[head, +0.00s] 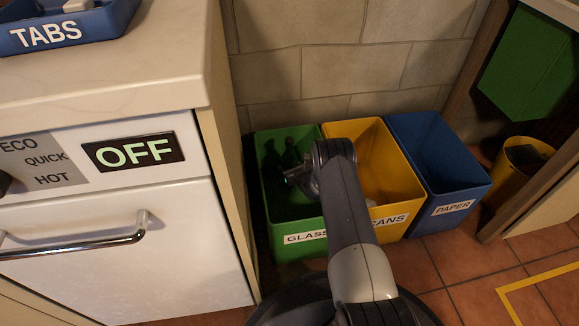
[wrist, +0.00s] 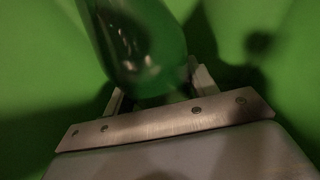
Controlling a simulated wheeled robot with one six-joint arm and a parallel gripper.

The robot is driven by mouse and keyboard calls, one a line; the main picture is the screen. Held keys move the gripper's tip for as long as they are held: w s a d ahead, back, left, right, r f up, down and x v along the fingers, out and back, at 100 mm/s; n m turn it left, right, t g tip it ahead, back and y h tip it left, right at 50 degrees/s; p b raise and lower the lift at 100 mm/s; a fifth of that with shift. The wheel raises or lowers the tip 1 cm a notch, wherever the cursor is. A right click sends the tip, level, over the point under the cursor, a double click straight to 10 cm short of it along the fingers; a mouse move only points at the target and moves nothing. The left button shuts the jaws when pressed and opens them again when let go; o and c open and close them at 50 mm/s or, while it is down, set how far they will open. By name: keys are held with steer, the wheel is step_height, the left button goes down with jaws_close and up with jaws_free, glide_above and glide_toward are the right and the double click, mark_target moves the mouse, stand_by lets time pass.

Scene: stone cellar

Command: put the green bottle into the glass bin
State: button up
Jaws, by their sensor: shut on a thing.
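The green bottle (wrist: 140,40) stands out between my gripper's fingers in the wrist view, with green bin walls around it. My gripper (wrist: 157,88) is shut on the bottle. In the head view my gripper (head: 294,176) is over the green glass bin (head: 305,245), at or below the level of its rim. A dark green bottle shape (head: 291,154) shows just beyond the gripper there. A similar dark shape lies to its left; I cannot tell whether it is another bottle or a shadow. My arm hides part of the bin's right side and its label.
The yellow cans bin (head: 398,224) and blue paper bin (head: 462,204) stand to the right, touching in a row. A white appliance (head: 130,260) under a counter is close on the left. A stone wall (head: 330,65) is behind. A yellow bucket (head: 510,190) stands further right.

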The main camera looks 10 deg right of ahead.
steer(key=shift+f, duration=0.4)
steer(key=o, duration=1.1)
steer(key=shift+o, duration=0.2)
steer(key=shift+r, duration=0.2)
steer(key=p+v, duration=0.3)
steer(key=v, duration=0.4)
steer(key=shift+s+r+p, duration=0.2)
steer(key=shift+r+p, duration=0.15)
steer(key=shift+r, duration=0.15)
steer(key=shift+d+f, duration=0.1)
